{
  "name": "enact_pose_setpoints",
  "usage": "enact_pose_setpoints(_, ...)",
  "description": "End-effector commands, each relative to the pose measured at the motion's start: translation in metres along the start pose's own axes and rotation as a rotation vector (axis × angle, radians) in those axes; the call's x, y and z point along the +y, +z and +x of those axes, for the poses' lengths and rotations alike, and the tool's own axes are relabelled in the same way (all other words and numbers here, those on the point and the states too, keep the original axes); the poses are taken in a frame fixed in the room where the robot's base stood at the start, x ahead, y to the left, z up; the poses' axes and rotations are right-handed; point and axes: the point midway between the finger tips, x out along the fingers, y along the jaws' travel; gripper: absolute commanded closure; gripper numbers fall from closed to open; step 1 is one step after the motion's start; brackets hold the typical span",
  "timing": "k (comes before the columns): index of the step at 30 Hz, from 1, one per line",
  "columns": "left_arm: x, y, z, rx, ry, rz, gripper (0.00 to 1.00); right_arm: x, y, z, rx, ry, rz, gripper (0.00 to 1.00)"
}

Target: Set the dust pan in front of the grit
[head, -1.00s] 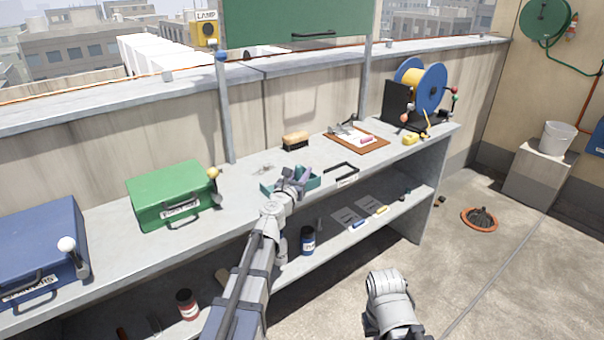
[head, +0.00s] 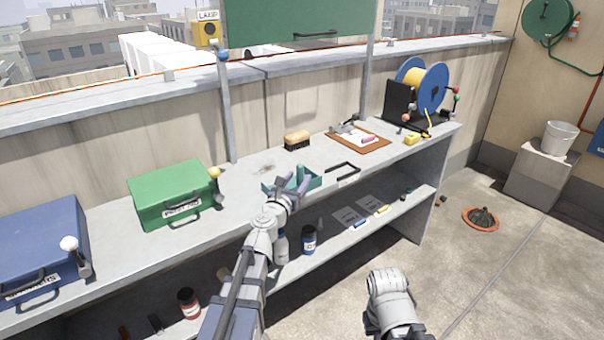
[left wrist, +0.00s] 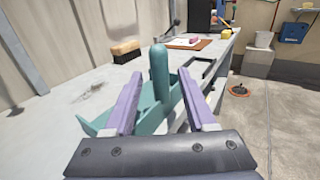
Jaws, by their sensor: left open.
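The teal dust pan (head: 312,183) lies on the shelf's top near the front edge. It also shows in the left wrist view (left wrist: 105,122), with its rounded handle (left wrist: 159,80) standing up. My left gripper (head: 294,187) is open at the pan. In the left wrist view its lavender fingers (left wrist: 160,100) lie either side of the handle, with gaps visible; contact cannot be told. The grit (head: 264,170) is a faint greyish patch on the top, behind and left of the pan; it also shows in the left wrist view (left wrist: 90,92). My right gripper is out of view.
A wooden brush (head: 297,140) stands behind the pan. A green first-aid box (head: 170,195) is to the left. A black handle-shaped frame (head: 343,171) and a clipboard (head: 358,141) are to the right. Bottles stand on the lower shelf. The top around the grit is clear.

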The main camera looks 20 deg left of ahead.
Motion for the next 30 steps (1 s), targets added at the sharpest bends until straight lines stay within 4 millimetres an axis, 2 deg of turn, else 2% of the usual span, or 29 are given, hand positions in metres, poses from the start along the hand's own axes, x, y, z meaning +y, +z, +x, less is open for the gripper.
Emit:
enact_pose_setpoints(1,-0.001,0.0,-0.017,0.0,0.001,0.0,0.44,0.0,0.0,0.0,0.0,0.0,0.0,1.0)
enact_pose_setpoints(3,-0.001,0.0,-0.032,0.0,0.0,0.0,0.44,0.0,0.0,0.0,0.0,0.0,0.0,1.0)
enact_pose_setpoints(9,-0.001,0.0,-0.064,0.0,0.001,0.0,0.44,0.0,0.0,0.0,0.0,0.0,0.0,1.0)
enact_pose_setpoints(13,-0.001,0.0,-0.07,0.0,-0.001,0.0,0.44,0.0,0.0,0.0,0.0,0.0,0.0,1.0)
enact_pose_setpoints(30,0.0,0.0,-0.068,0.0,-0.001,0.0,0.44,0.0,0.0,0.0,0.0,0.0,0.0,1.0)
